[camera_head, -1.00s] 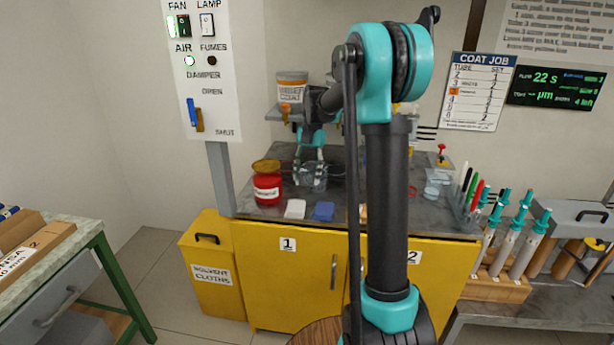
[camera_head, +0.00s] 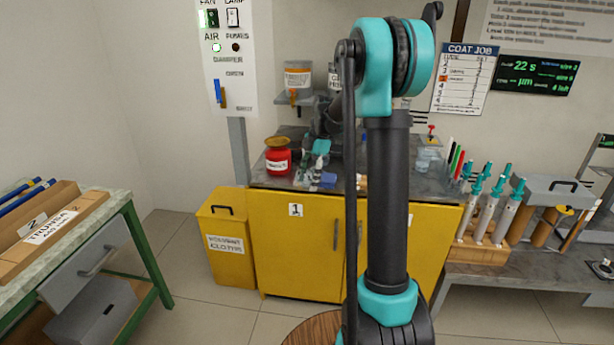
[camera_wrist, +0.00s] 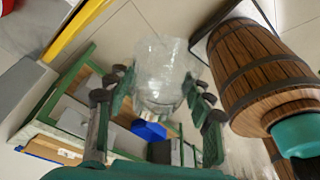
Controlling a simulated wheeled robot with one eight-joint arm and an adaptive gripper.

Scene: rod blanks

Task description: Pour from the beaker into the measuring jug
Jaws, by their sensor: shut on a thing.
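My gripper (camera_wrist: 158,95) is shut on a clear glass beaker (camera_wrist: 165,68), which sits between the two fingers in the wrist view. In the head view my gripper (camera_head: 312,168) is small and partly blurred, over the front left part of the grey bench top. The beaker is hard to make out there. A clear vessel (camera_head: 428,158), which looks like the measuring jug, stands on the right part of the bench, beyond my arm. I cannot tell what the beaker holds.
A red labelled jar (camera_head: 278,158) stands left of my gripper. Pens (camera_head: 455,160) and teal-topped syringes (camera_head: 492,205) stand at the right. My arm hides the middle of the bench.

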